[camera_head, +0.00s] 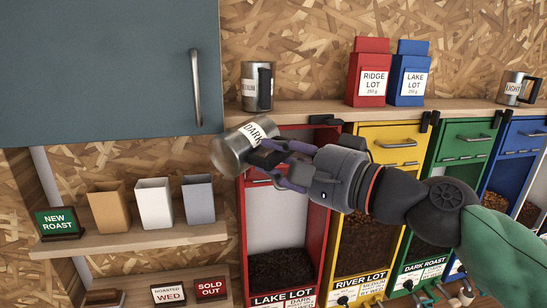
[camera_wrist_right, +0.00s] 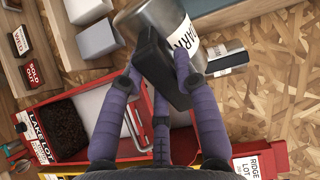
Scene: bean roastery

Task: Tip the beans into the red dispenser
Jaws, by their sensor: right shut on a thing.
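My right gripper (camera_head: 270,153) is shut on the black handle of a metal mug labelled DARK (camera_head: 228,153). The mug is tilted, in the air near the upper left of the red dispenser (camera_head: 242,235). In the right wrist view the fingers (camera_wrist_right: 160,75) close around the handle, and the mug (camera_wrist_right: 153,22) lies beyond them. Its inside and any beans in it are hidden. The red dispenser, labelled LAKE LOT, has dark beans (camera_head: 283,268) low behind its window; it also shows in the right wrist view (camera_wrist_right: 92,88). My arm partly covers its top. My left gripper is out of view.
Yellow (camera_head: 392,132), green (camera_head: 460,150) and blue (camera_head: 520,138) dispensers stand to the right. The shelf above holds another mug (camera_head: 250,88), a red bag (camera_head: 369,75), a blue bag (camera_head: 409,75) and a LIGHT mug (camera_head: 512,88). A cabinet (camera_head: 110,70) overhangs the left.

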